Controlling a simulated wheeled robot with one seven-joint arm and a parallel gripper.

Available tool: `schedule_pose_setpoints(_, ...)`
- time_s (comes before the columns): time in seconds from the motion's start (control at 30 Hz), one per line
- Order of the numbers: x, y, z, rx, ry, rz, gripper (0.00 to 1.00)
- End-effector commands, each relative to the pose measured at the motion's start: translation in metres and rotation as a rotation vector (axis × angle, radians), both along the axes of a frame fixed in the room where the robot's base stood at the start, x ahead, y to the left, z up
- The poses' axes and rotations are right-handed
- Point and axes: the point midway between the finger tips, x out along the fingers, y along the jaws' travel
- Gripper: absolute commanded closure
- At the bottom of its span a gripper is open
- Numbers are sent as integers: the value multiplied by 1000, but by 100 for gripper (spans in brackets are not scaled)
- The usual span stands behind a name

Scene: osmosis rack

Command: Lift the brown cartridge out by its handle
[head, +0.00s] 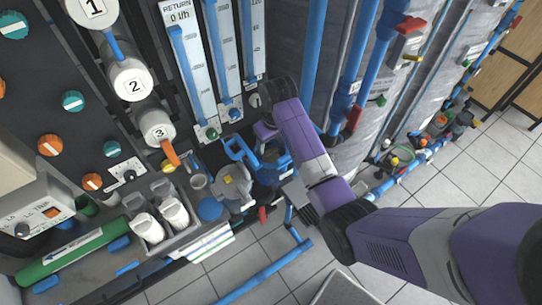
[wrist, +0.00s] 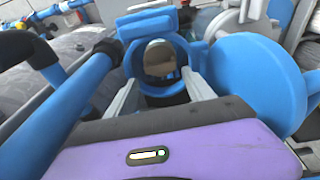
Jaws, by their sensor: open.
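The brown cartridge (wrist: 158,64) shows in the wrist view as a brown rounded top inside a round blue housing (wrist: 152,27). Its handle cannot be told apart clearly. My gripper (wrist: 162,82) is open, with one grey finger on the left and one on the right of the housing opening. The brown top lies between them in the picture; I cannot tell whether either finger touches anything. In the head view my purple hand is above the blue housing (head: 272,172), and the fingertips and cartridge cannot be made out there.
A large blue disc (wrist: 258,85) stands close on the right in the wrist view. A thick blue pipe (wrist: 70,115) runs close on the left. In the head view flow meters (head: 190,75) rise behind, and a grey fitting (head: 234,184) stands left of the housing.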

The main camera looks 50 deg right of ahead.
Motion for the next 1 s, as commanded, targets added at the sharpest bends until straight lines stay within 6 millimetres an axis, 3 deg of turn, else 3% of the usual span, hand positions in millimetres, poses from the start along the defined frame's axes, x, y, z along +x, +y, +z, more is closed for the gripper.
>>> schedule_pose_setpoints(0.2,-9,8,-15,59,50,-30,38)
schedule_pose_setpoints(0.73,-1,6,-77,56,47,-28,38)
schedule_pose_setpoints(1.0,0,5,-86,54,44,-28,38)
